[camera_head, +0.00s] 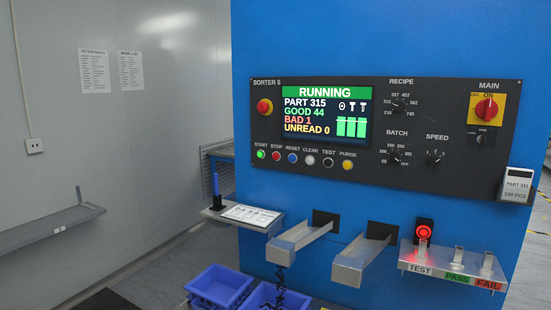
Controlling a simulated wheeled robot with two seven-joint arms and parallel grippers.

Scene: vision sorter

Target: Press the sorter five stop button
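The sorter's dark control panel (380,170) is on the front of a blue cabinet and is labelled SORTER 5. The stop button (276,156) is a small red button under the STOP label, between the green start button (261,155) and the blue reset button (292,157). The screen (325,112) reads RUNNING, PART 315, GOOD 44, BAD 1, UNREAD 0. Neither of my grippers is in view.
Two metal chutes (300,240) (362,262) and a TEST/PASS/FAIL tray (440,268) stick out below the panel. A small shelf (225,213) with a card is at the left. Blue bins (219,288) stand low down. The space before the panel looks clear.

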